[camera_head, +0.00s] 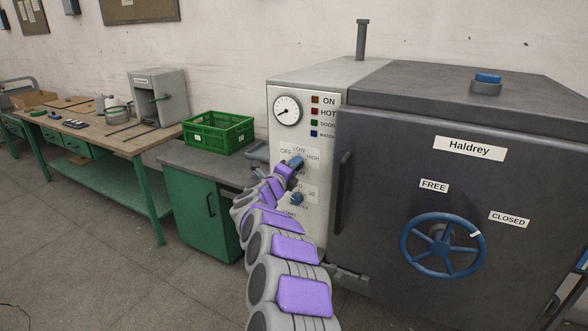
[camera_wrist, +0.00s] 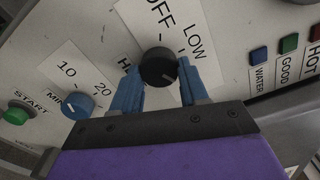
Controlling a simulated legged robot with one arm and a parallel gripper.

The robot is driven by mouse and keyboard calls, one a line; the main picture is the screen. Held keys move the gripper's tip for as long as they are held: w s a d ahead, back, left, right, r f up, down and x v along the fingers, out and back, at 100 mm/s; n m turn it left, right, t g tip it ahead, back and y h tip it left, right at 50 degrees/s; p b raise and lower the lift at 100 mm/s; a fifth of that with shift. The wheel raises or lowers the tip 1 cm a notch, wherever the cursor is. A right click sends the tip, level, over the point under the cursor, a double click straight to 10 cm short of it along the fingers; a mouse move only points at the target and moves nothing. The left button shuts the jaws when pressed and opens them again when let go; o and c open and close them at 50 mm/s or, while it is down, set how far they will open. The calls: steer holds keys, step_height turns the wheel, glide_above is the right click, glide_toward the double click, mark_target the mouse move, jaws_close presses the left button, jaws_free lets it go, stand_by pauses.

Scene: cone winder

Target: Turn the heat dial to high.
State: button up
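The heat dial (camera_wrist: 158,67) is a round black knob on the oven's pale control panel. The labels OFF and LOW stand beside it in the wrist view, and a third label starting with H is partly hidden by a finger. A faint pale mark shows on the dial; I cannot tell which label it indicates. My gripper (camera_wrist: 157,76) has its two blue fingers on either side of the dial, with narrow gaps seeming to show between fingers and knob. In the head view my gripper (camera_head: 293,164) is at the panel and hides the dial.
A blue timer dial (camera_wrist: 77,105) and a green START button (camera_wrist: 17,113) are close by on the panel. The grey oven door (camera_head: 390,180) with its blue handwheel (camera_head: 443,246) is to the right. A green crate (camera_head: 218,132) stands on the cabinet to the left.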

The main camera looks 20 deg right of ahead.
steer(key=o, duration=0.5)
steer(key=shift+f, duration=0.3)
steer(key=shift+c, duration=0.2)
steer(key=shift+r, duration=0.1)
steer(key=shift+a, duration=0.1)
steer(key=p+v, duration=0.3)
steer(key=v, duration=1.4)
steer(key=shift+s+a, duration=0.1)
steer(key=shift+a, duration=0.1)
